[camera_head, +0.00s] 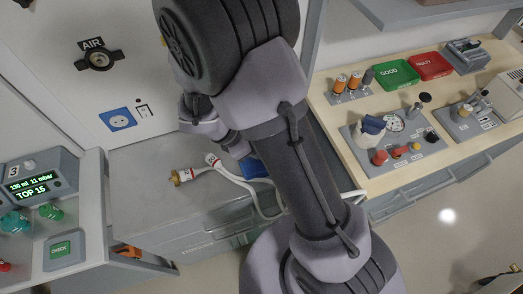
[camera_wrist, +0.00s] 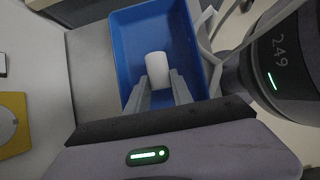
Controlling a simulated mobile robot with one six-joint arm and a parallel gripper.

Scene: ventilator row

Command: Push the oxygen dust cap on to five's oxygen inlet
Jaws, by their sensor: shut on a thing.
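In the wrist view a plain white cylinder (camera_wrist: 157,64), which looks like the dust cap, is at the tips of my gripper (camera_wrist: 162,84). The two grey fingers are shut on its near end. Behind it is a blue tray (camera_wrist: 119,48); I cannot tell whether the cap touches the tray's floor. In the head view my arm hides the gripper and the cap, and only part of the blue tray (camera_head: 252,167) shows. A ventilator (camera_head: 40,180) with a lit display stands at the left edge.
White hoses (camera_head: 240,183) with brass and red ends lie on the grey surface beside the tray. A wall outlet marked AIR (camera_head: 98,60) is at upper left. A wooden bench (camera_head: 350,110) at right carries a green tray (camera_head: 397,74), a red tray (camera_head: 431,66) and several fittings.

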